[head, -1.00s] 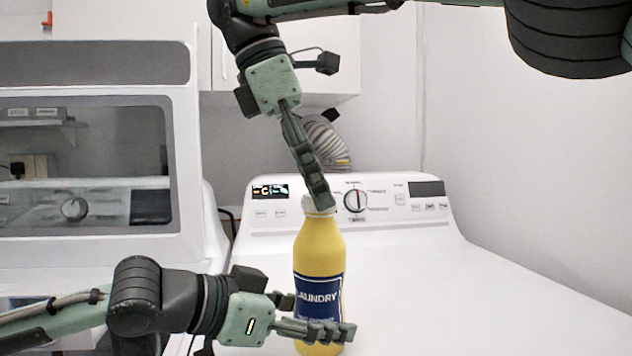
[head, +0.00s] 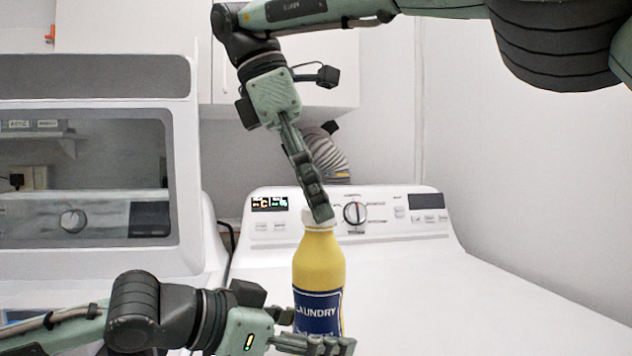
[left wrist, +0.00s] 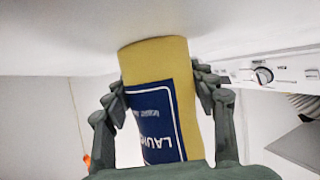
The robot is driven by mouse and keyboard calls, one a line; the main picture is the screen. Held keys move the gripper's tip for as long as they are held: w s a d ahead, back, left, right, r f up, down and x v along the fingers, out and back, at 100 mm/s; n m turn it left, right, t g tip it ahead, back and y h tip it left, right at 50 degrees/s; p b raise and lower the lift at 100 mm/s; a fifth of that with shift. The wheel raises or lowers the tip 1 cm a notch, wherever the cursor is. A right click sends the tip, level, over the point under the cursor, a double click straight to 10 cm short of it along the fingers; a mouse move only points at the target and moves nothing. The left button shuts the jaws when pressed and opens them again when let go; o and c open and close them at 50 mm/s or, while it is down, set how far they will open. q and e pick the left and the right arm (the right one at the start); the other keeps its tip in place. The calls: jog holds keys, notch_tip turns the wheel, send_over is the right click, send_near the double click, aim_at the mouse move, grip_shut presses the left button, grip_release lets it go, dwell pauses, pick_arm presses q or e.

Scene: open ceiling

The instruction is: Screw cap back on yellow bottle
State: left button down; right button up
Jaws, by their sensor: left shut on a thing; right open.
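The yellow bottle (head: 318,262) with a blue laundry label stands upright on the white machine top. My left gripper (head: 318,345) is shut around its lower body. The left wrist view shows the bottle (left wrist: 158,62) between the two fingers of my left gripper (left wrist: 162,85). A white cap (head: 308,215) shows at the bottle's top, partly hidden behind the fingers. My right gripper (head: 320,212) comes down from above with its fingers at the cap. It is open, and one finger hides most of the other. I cannot tell how far the cap is seated.
The white machine (head: 450,300) has a control panel (head: 400,212) with a knob behind the bottle. A second machine with a dark window (head: 80,180) stands at the left. A ribbed hose (head: 328,155) is behind my right gripper. The machine top at the right is clear.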

jog(key=n, duration=0.2)
jog(key=r+n, duration=0.1)
jog(key=n, duration=0.2)
jog(key=shift+d+n+y, duration=0.1)
jog(key=shift+n+y, duration=0.2)
jog(key=n, duration=0.2)
jog(key=r+n, duration=0.1)
jog(key=n, duration=0.1)
jog(key=shift+y, duration=0.3)
jog(key=n, duration=0.2)
jog(key=r+n, duration=0.1)
jog(key=n, duration=0.2)
jog(key=shift+y, duration=0.3)
jog(key=n, duration=0.2)
jog(key=r+n, duration=0.1)
jog(key=n, duration=0.2)
jog(key=shift+y, duration=0.3)
jog(key=n, duration=0.4)
jog(key=shift+d+r+n+y, duration=0.1)
jog(key=shift+r+n+y, duration=0.2)
jog(key=shift+r+n, duration=0.1)
jog(key=n, duration=0.2)
jog(key=r+n, duration=0.1)
jog(key=n, duration=0.1)
jog(key=shift+n, duration=0.4)
jog(key=n, duration=0.2)
jog(key=r+n+y, duration=0.1)
jog(key=n, duration=0.5)
jog(key=shift+d+r, duration=0.1)
jog(key=shift+r, duration=0.3)
